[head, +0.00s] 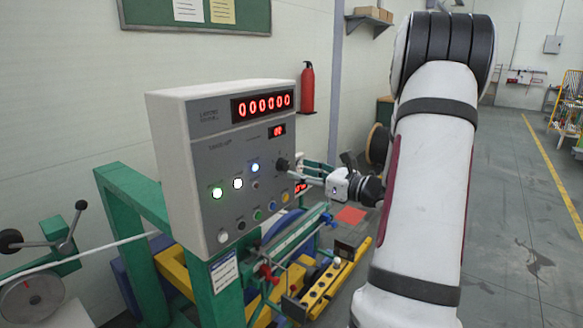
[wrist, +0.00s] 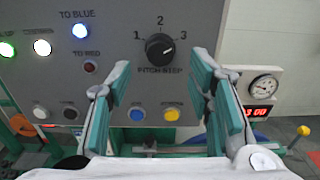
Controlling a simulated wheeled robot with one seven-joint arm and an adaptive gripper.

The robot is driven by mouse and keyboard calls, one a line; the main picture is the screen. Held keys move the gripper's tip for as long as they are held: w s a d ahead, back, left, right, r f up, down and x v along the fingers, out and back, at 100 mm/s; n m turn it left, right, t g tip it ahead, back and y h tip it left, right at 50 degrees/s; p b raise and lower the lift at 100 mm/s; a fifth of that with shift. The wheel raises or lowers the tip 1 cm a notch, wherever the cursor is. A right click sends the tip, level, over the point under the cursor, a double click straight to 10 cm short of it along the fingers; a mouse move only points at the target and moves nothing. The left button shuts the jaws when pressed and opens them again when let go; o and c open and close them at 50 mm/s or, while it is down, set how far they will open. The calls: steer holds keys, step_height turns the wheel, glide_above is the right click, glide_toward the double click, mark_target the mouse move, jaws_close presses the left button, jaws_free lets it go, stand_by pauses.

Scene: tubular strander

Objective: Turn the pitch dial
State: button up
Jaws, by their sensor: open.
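The pitch dial is a round black knob (wrist: 159,47) in the wrist view, on the grey panel, with the numbers 1, 2 and 3 around it and "PITCH STEP" under it. In the head view the dial (head: 282,164) is at the right side of the control box's face. My gripper (wrist: 160,66) is open and empty, its green-padded fingers either side of and slightly below the dial in the wrist view. In the head view my gripper (head: 301,174) reaches to the dial from the right; no contact is visible.
The control box (head: 180,170) has red number displays, lit lamps and a row of buttons. A blue button (wrist: 137,114) and a yellow button (wrist: 171,114) sit below the dial. A gauge (wrist: 264,87) is right of the panel. Green and yellow machine frames (head: 340,275) lie below.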

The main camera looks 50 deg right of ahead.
mark_target(287, 167)
steer(key=shift+w+a, duration=0.15)
steer(key=shift+w, duration=2.2)
jaws_close()
